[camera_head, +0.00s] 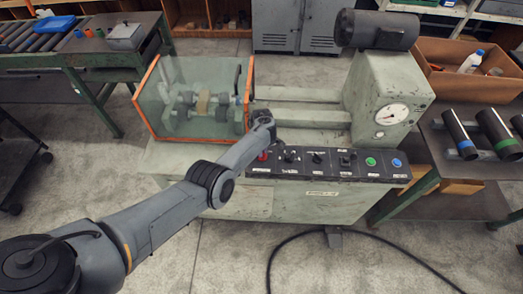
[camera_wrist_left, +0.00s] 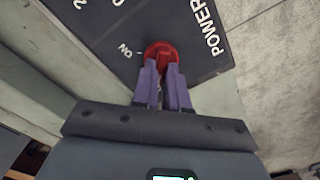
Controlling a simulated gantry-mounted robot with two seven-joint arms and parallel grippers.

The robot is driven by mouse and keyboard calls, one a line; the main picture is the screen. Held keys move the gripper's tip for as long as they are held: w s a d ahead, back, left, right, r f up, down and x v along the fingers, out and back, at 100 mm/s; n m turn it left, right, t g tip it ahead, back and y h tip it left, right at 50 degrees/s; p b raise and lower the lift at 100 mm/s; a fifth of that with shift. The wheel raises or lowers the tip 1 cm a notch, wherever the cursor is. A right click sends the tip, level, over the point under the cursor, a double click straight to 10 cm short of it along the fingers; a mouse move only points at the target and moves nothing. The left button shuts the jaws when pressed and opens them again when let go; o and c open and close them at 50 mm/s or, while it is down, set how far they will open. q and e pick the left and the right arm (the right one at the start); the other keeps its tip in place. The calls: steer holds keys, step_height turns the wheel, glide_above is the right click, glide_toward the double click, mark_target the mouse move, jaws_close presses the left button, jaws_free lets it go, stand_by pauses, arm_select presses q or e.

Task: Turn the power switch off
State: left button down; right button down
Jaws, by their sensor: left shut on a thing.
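The red power switch (camera_head: 264,155) is at the left end of the black control panel (camera_head: 330,159) on the front of the green machine. In the left wrist view the red switch (camera_wrist_left: 161,51) shows as a round knob beside the words POWER and ON. My left gripper (camera_wrist_left: 163,75) has its two purple fingers closed on the knob's raised grip. In the head view my left arm reaches in from the lower left, and its wrist (camera_head: 262,130) is over the panel's left end. My right gripper is not in view.
The panel also has several black knobs, a green button (camera_head: 371,161) and a blue button (camera_head: 396,162). An orange-framed clear guard (camera_head: 185,105) stands just behind my wrist. A black cable (camera_head: 400,246) lies on the floor in front.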

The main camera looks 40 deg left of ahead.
arm_select(q)
steer(key=shift+f, duration=0.1)
steer(key=c, duration=1.2)
jaws_free()
steer(key=shift+o, duration=0.2)
step_height(320, 180, up, 11)
steer(key=p, duration=0.4)
steer(key=shift+f, duration=0.15)
